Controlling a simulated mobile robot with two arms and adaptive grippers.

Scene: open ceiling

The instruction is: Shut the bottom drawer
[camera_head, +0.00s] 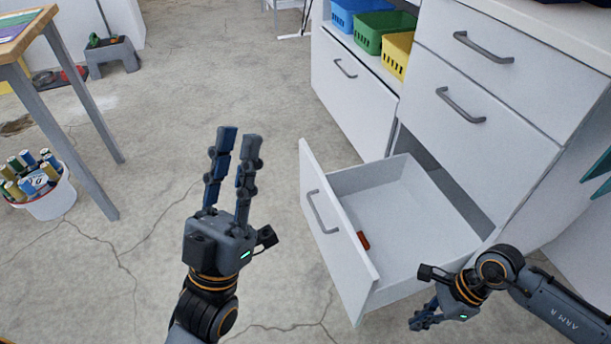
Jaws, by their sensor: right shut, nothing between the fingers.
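The bottom drawer (330,226) of the white cabinet is pulled out, with its grey handle (321,212) on the front panel. Its inside is bare except for a small orange-red object (363,240) just behind the front panel. My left gripper (238,138) is left of the drawer front, apart from it, with a gap between its two fingers and nothing in it. My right gripper (424,318) is at the drawer's near right side, shut and empty. I cannot tell whether it touches the drawer.
Two drawers above (478,105) are shut. A shelf to the left holds blue, green (381,30) and yellow bins above another shut drawer (345,90). A table (70,120) and a white bucket of bottles (48,198) stand at left. The concrete floor before the drawer is clear.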

